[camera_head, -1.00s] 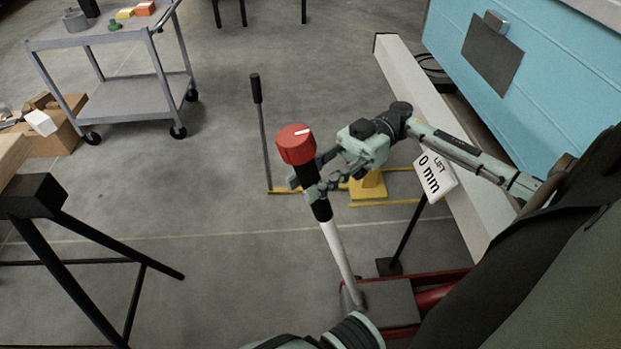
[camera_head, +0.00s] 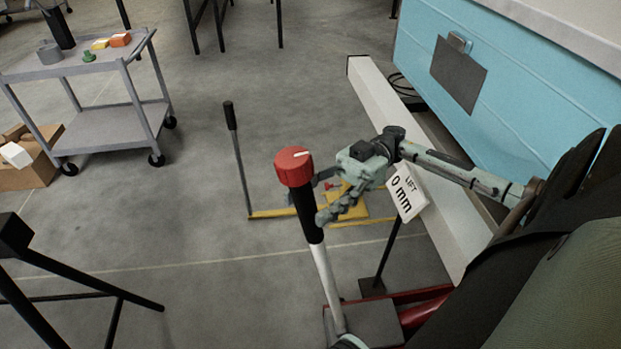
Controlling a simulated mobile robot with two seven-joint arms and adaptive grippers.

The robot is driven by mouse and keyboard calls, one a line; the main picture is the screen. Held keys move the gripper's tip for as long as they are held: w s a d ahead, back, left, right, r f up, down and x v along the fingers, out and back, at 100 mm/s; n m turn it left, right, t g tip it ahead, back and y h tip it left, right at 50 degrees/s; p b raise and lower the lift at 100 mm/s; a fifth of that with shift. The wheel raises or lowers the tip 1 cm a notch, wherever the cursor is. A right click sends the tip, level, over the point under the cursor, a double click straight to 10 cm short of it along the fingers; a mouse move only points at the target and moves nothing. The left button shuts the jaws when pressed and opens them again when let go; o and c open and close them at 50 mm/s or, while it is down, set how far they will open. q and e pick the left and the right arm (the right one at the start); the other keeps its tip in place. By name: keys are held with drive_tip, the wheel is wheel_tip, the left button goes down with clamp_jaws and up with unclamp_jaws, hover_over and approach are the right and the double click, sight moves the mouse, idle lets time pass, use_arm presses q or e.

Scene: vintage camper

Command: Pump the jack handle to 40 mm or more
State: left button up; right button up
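The jack handle (camera_head: 323,275) stands tilted, with a white shaft, a black grip and a red knob (camera_head: 293,166) on top. The red jack (camera_head: 425,308) is low at its foot, partly hidden by my own body. A white sign (camera_head: 406,192) reads "LIFT 0 mm". My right gripper (camera_head: 322,198) is at the right side of the black grip. Its fingers are spread apart, one showing near the grip's lower part and one higher up. Whether the fingertips touch the handle is unclear. My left gripper is not in view.
A grey cart (camera_head: 100,68) with small items stands at upper left. A black-legged stand (camera_head: 88,275) is at lower left. A yellow-based floor tool (camera_head: 275,213) with an upright handle is behind the jack handle. The blue camper (camera_head: 520,95) and a pale beam (camera_head: 420,160) are at right.

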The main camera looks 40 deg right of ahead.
drive_tip(key=shift+a, duration=0.1)
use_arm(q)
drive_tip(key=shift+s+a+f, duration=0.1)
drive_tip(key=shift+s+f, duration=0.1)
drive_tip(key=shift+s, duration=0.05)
use_arm(e)
drive_tip(key=w+d, duration=0.1)
drive_tip(key=d, duration=1.1)
drive_tip(key=shift+w+f, duration=0.15)
drive_tip(key=shift+f, duration=0.3)
